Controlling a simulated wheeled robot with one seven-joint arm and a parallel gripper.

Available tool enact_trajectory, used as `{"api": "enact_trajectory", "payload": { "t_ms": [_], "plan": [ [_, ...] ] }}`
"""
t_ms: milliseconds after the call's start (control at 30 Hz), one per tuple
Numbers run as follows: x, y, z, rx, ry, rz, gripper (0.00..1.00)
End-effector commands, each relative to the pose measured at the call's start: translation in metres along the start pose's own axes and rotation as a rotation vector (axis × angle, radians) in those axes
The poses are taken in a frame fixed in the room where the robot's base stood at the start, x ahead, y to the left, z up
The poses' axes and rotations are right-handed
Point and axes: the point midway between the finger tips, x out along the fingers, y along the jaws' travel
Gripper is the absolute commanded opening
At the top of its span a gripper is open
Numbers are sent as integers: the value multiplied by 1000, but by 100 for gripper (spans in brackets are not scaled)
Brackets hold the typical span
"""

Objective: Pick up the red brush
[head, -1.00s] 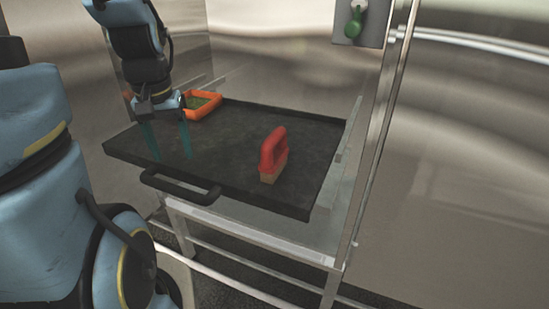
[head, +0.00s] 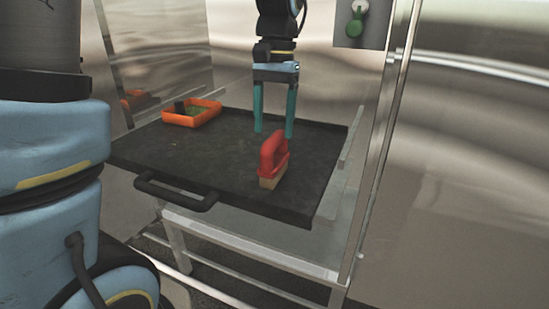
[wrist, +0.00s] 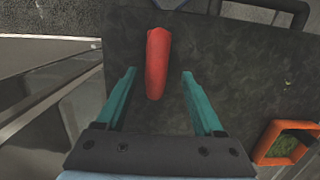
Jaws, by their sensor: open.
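The red brush (head: 272,160) stands upright on the black tray, with its handle on top and pale bristles below. In the wrist view the brush (wrist: 157,62) lies ahead, and its near end shows between the lines of the two fingers. My gripper (head: 273,132) points down over the tray, open and empty, with teal fingers spread apart. In the head view the gripper is above and behind the brush. The gripper also shows in the wrist view (wrist: 158,76), with no finger visibly touching the brush.
The black tray (head: 215,160) with a front handle (head: 175,192) rests on a metal frame. An orange box (head: 191,113) with green content sits at the tray's back left.

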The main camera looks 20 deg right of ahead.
Motion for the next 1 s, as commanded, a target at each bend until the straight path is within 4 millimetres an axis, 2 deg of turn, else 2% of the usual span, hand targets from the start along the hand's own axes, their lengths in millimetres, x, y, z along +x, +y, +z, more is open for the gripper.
{"api": "enact_trajectory", "payload": {
  "t_ms": [167, 433, 733, 1000],
  "plan": [
    [12, 2, 0, 0, -3, 0, 69],
    [49, 4, -1, -1, -2, 0, 69],
    [56, 4, -1, -1, 1, 0, 69],
    [56, 4, -1, -1, 1, 0, 40]
  ]
}}
